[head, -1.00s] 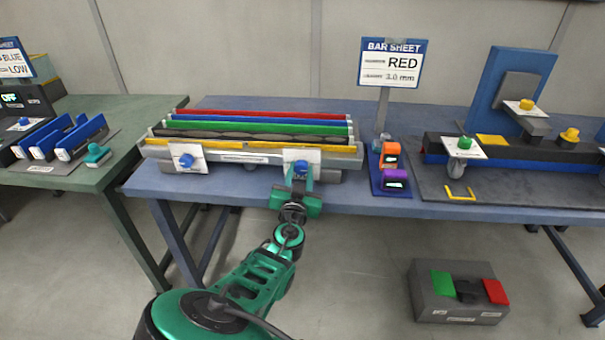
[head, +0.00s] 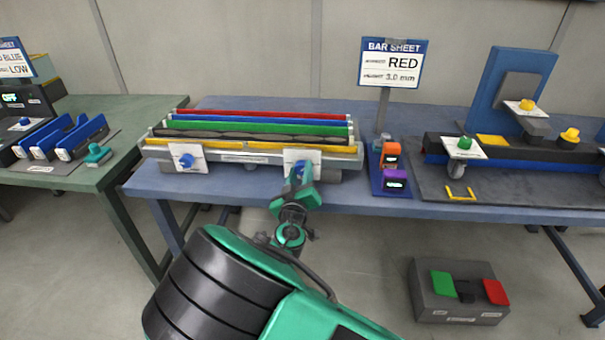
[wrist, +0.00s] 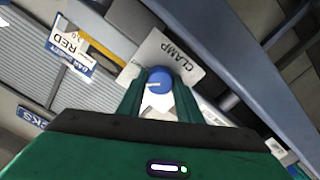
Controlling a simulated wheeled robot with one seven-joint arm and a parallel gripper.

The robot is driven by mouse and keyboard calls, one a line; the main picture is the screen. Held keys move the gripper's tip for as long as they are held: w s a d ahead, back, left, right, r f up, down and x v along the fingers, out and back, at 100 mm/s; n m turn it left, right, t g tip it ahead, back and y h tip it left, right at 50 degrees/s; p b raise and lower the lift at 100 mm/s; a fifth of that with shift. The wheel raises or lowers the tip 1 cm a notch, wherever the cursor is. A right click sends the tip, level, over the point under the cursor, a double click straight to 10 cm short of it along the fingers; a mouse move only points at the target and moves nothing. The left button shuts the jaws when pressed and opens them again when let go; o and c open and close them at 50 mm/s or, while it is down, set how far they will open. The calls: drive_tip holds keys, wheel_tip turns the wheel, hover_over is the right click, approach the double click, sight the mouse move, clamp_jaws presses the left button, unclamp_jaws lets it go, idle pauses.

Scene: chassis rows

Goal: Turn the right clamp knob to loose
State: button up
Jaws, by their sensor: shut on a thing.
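The right clamp knob is a blue knob (wrist: 159,80) on a white plate marked CLAMP (wrist: 182,57) in the wrist view. In the head view my gripper (head: 301,174) covers most of it in front of the right white plate (head: 314,157). My gripper's two green fingers (wrist: 160,97) are shut on the knob, one on each side. A white line shows on the knob's face. The left clamp knob (head: 186,160) is blue, on its own white plate at the left end of the bar fixture (head: 225,157).
Red, blue, green and yellow bars lie in the fixture on the blue table (head: 240,186). A bar sheet sign (head: 391,63) reads RED, 3.0 mm. Orange (head: 390,154) and purple (head: 395,178) blocks stand right of the fixture. A grey box (head: 458,292) sits on the floor.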

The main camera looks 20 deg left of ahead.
drive_tip(key=n, duration=1.3)
drive_tip(key=shift+a+f+n, duration=0.1)
drive_tip(key=shift+f+n, duration=0.05)
drive_tip(key=shift+n, duration=0.25)
drive_tip(key=n, duration=1.2)
drive_tip(key=shift+f+n, duration=0.15)
drive_tip(key=shift+n, duration=0.15)
drive_tip(key=o, duration=1)
drive_tip(key=shift+o, duration=0.2)
